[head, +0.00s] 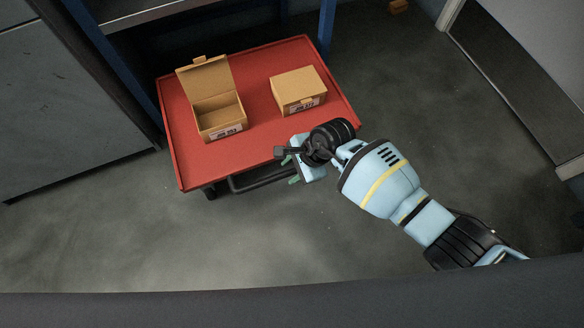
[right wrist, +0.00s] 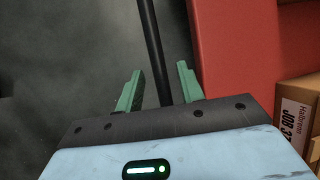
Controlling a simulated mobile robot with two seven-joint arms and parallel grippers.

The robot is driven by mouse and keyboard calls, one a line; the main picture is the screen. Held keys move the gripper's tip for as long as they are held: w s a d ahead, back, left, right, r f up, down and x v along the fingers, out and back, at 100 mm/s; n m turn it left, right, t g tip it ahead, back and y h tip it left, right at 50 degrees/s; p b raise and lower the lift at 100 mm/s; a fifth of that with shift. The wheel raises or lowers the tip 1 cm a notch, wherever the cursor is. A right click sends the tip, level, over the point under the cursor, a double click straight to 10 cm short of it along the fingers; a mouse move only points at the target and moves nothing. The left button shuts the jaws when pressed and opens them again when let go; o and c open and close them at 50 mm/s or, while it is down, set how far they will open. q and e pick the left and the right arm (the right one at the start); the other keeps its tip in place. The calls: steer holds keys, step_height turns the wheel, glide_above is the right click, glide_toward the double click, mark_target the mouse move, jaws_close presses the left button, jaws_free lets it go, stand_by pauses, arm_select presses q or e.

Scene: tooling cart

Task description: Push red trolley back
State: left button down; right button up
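The red trolley (head: 240,148) stands on the grey floor, its flat red top seen from above. Its black handle bar (head: 262,180) runs along the near side, partly hidden by my right gripper. My right gripper (head: 291,170) is at the trolley's near edge by the handle. In the right wrist view, its green fingers (right wrist: 159,80) are apart, one on each side of the black bar (right wrist: 151,45), with gaps visible. The trolley's red top also shows in that view (right wrist: 235,50). My left gripper is not in view.
An open cardboard box (head: 217,115) and a closed one (head: 298,92) sit on the trolley. A grey cabinet (head: 60,100) stands left. A shelf frame with blue posts (head: 327,25) is behind the trolley. Floor is clear in front and to the right.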

jaws_close()
stand_by(0.3)
steer(key=shift+w, duration=0.15)
